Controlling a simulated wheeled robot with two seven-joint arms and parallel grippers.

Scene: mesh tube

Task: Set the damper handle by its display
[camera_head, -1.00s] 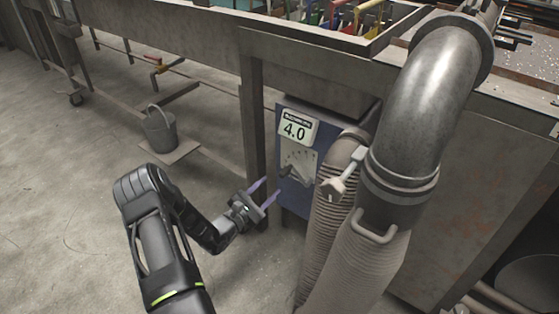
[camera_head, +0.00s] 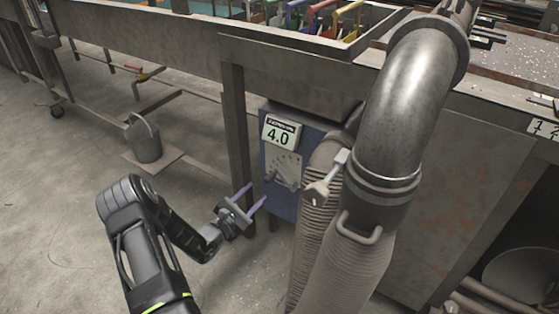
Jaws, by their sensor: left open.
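A blue box (camera_head: 282,205) under the bench carries a white display (camera_head: 281,132) that reads 4.0. Below the display is a pale dial plate (camera_head: 287,165) with a small dark handle (camera_head: 271,176) at its lower left. A pale grey lever (camera_head: 326,181) sticks out in front of the hose to the right of the box. My left gripper (camera_head: 257,192) is open and empty, its two purple fingers pointing at the box just left of and below the small handle. The fingers look apart from the handle; the depth gap is hard to judge. My right gripper is not in view.
A ribbed hose (camera_head: 315,225) and a large metal elbow pipe (camera_head: 410,100) stand close to the right of the box. A bench leg (camera_head: 238,140) rises just left of it. A grey watering can (camera_head: 145,140) stands farther left. The floor to the left is mostly clear.

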